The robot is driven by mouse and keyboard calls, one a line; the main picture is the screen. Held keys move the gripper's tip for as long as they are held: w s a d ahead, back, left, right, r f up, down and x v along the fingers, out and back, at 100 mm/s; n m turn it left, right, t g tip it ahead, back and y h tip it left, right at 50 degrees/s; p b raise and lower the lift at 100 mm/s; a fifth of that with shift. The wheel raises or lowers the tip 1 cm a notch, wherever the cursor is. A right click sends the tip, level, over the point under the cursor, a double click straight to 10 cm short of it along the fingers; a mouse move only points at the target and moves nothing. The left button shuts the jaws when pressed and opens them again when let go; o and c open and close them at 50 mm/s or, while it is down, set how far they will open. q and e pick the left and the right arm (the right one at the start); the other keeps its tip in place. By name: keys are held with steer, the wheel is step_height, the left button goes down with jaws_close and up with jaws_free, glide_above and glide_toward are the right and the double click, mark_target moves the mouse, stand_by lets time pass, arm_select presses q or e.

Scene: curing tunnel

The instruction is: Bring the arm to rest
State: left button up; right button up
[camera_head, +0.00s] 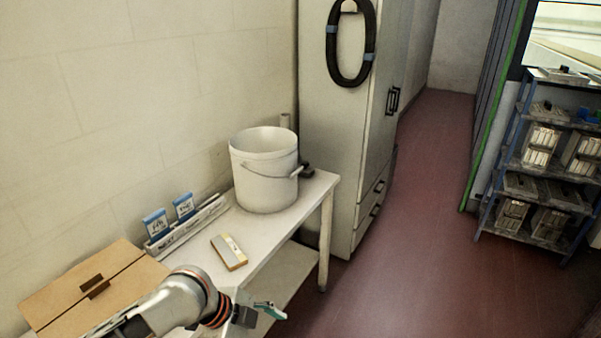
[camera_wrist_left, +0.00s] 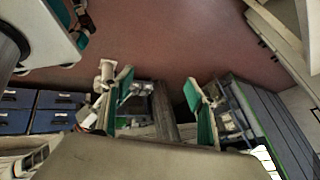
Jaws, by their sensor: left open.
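My left arm comes in from the bottom left of the head view. Its gripper (camera_head: 262,312) hangs in the air past the front edge of the white bench (camera_head: 268,232), apart from everything on it. In the left wrist view the two teal-padded fingers (camera_wrist_left: 158,98) stand wide apart with nothing between them. My right gripper does not show in the head view.
The bench holds a cardboard box (camera_head: 60,296) close to my arm, a small block (camera_head: 229,252), a card rack (camera_head: 188,232) and a white bucket (camera_head: 264,180). A cabinet (camera_head: 340,150) stands behind. Red floor (camera_head: 420,240) lies clear up to a loaded shelf rack (camera_head: 484,214).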

arm_select(q)
step_height(320, 180, down, 4)
steer(key=d+n+t+h, duration=0.2)
steer(key=n+t, duration=0.1)
steer(key=n, duration=0.3)
steer(key=s+a+f+n+t+y, duration=0.2)
steer(key=s+a+f+n, duration=0.3)
steer(key=a, duration=0.3)
steer(key=s+a+f+n+t+y, duration=0.3)
steer(key=s+a+f+n, duration=0.2)
steer(key=a, duration=0.3)
steer(key=shift+s+f+y, duration=0.3)
steer(key=shift+s+f, duration=0.15)
steer(key=shift+s, duration=0.2)
